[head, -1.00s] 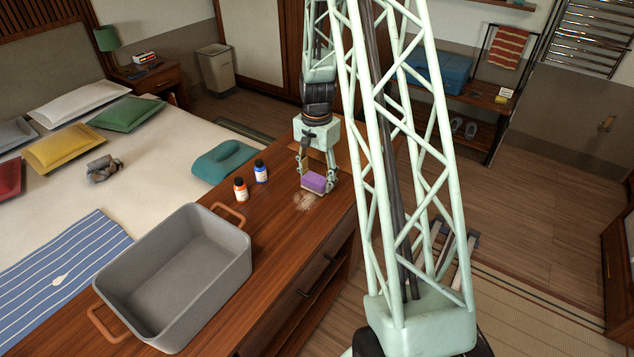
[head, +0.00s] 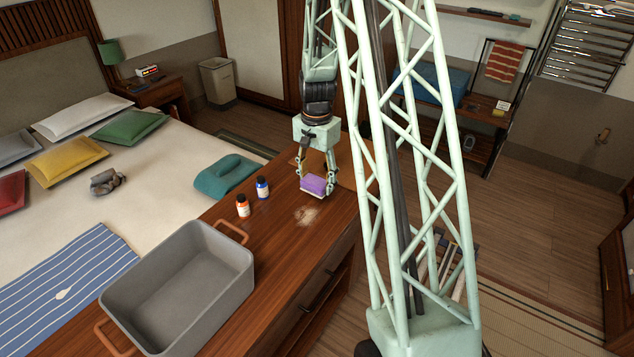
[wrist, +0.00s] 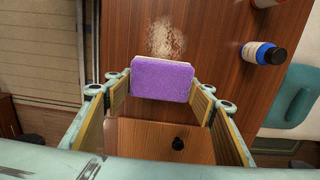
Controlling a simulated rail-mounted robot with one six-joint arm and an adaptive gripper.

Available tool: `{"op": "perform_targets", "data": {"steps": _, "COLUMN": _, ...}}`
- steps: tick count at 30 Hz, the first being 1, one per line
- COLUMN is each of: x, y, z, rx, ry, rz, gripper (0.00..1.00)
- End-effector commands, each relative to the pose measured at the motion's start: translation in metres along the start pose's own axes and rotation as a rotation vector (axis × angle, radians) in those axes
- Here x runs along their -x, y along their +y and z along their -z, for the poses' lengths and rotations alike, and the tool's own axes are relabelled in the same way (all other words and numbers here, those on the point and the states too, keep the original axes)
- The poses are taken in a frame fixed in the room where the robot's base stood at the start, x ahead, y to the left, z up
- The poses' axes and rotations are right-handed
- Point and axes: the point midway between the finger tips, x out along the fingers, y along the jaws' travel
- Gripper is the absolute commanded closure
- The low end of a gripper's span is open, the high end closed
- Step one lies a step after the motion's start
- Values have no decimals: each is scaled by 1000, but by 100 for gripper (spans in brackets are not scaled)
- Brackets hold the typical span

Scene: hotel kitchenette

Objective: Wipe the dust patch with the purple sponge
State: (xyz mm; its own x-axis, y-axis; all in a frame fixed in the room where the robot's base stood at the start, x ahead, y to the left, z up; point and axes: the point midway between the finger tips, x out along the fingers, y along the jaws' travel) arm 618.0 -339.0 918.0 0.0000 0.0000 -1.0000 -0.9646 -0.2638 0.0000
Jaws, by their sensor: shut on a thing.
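The purple sponge (head: 315,184) is held between the fingertips of my gripper (head: 316,181), which is shut on it. It also shows in the wrist view (wrist: 161,80), with a pale layer along its far edge. The dust patch (head: 306,216) is a pale smudge on the wooden counter, just in front of the sponge in the head view. In the wrist view the dust patch (wrist: 164,38) lies just beyond the sponge and is mostly uncovered. I cannot tell whether the sponge touches the counter.
An orange bottle (head: 242,206) and a blue bottle (head: 262,188) stand left of the dust. A large grey bin with orange handles (head: 243,264) sits nearer on the counter (head: 285,258). The bed lies to the left. The counter's right edge is close to the dust.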

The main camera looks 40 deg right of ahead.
Motion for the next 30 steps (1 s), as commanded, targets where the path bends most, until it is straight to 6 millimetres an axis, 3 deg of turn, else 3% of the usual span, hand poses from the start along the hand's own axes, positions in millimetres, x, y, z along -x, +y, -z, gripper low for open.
{"op": "perform_targets", "data": {"steps": 30, "x": -4, "y": -7, "z": -1, "rx": 2, "ry": 1, "rz": 1, "gripper": 59}}
